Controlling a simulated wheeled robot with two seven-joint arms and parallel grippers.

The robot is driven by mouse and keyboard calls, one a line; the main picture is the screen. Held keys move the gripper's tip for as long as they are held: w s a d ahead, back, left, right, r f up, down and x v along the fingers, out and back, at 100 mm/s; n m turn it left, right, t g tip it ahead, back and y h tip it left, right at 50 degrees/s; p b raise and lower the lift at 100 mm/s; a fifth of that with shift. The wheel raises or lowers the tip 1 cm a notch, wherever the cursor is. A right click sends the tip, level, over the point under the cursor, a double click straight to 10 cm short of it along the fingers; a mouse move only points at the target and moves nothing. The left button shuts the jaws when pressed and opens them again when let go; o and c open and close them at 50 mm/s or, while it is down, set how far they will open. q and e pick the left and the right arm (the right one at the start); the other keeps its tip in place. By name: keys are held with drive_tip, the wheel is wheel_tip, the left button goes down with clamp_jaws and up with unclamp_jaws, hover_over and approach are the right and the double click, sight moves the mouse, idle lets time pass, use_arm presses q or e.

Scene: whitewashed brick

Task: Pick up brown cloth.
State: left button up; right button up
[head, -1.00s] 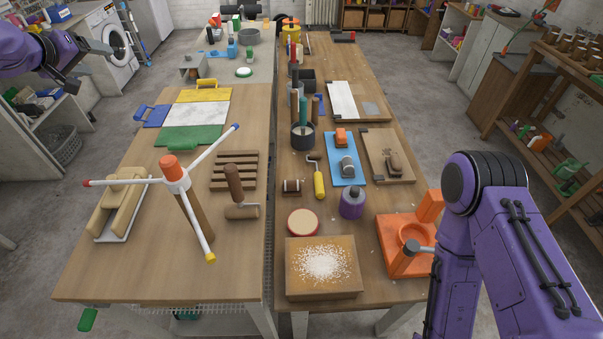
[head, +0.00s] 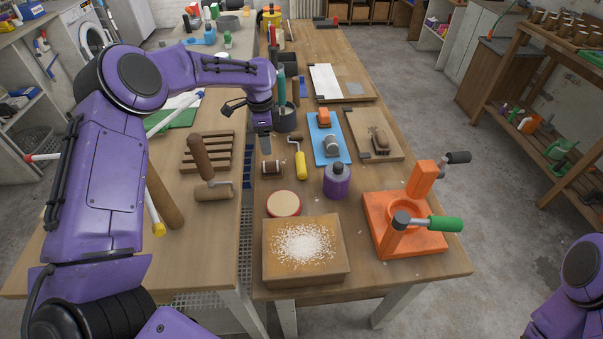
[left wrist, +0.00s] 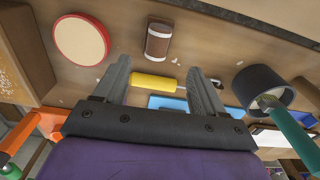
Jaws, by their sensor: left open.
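The brown cloth seems to be the small rolled brown bundle with a pale band (head: 272,168), lying on the right-hand wooden table. In the left wrist view the brown cloth (left wrist: 158,40) lies just beyond the fingertips, roughly in line with the gap between them. My left gripper (head: 248,127) is open and empty, above the table and a little behind the cloth. Its two fingers also show in the left wrist view (left wrist: 160,66), apart from the cloth. My right gripper is out of view; only part of my right arm shows at the lower right.
Close by are a yellow-handled roller (head: 300,165), a dark pot of tools (head: 285,121), a purple bottle (head: 337,182) and a round red-rimmed lid (head: 284,204). A slatted wooden rack (head: 205,150) is left.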

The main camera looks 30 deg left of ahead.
sight(271, 162)
use_arm(q)
drive_tip(key=f+p, duration=0.1)
drive_tip(key=f, duration=0.2)
drive_tip(key=f+p, duration=0.1)
drive_tip(key=f, duration=0.2)
drive_tip(key=f+p, duration=0.1)
drive_tip(key=f, duration=0.3)
drive_tip(key=shift+w+d, duration=0.1)
drive_tip(key=shift+d, duration=0.3)
drive_tip(key=shift+a+f, duration=0.15)
drive_tip(key=shift+f, duration=0.2)
drive_tip(key=c, duration=1.2)
wheel_tip(271, 162, up, 10)
drive_tip(key=shift+r+b, duration=0.1)
drive_tip(key=shift+b, duration=1)
drive_tip(key=shift+o, duration=1.3)
